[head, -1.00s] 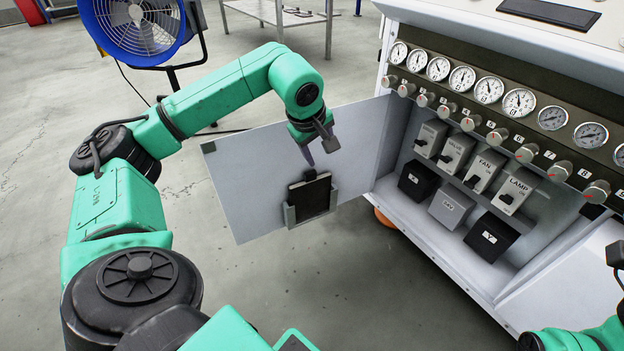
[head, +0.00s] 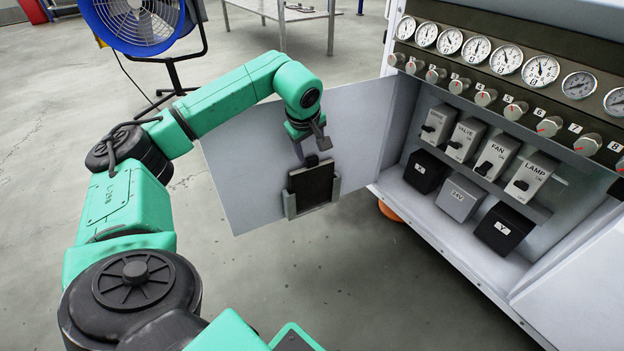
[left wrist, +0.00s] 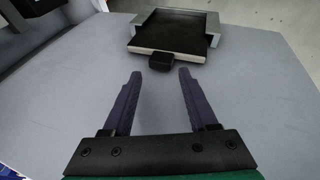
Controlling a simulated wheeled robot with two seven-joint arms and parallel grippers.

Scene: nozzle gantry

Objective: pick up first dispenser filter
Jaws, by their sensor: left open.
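A dark rectangular filter (head: 312,185) sits in a grey bracket (head: 289,206) on the inside of the open white door (head: 237,175). In the left wrist view the filter (left wrist: 172,33) shows a pale near edge and a small black tab (left wrist: 161,61) that points toward my gripper. My left gripper (head: 311,153) is just above the filter's top edge. In the left wrist view its two purple fingers (left wrist: 160,74) are open, with the tab centred ahead, at or just beyond the fingertips. Nothing is between the fingers. My right gripper is not in view.
The white cabinet (head: 430,215) stands right of the door, with gauges, knobs, labelled switch boxes and connector blocks. A blue fan (head: 135,20) and a metal table (head: 300,14) stand behind. Floor around the door is clear.

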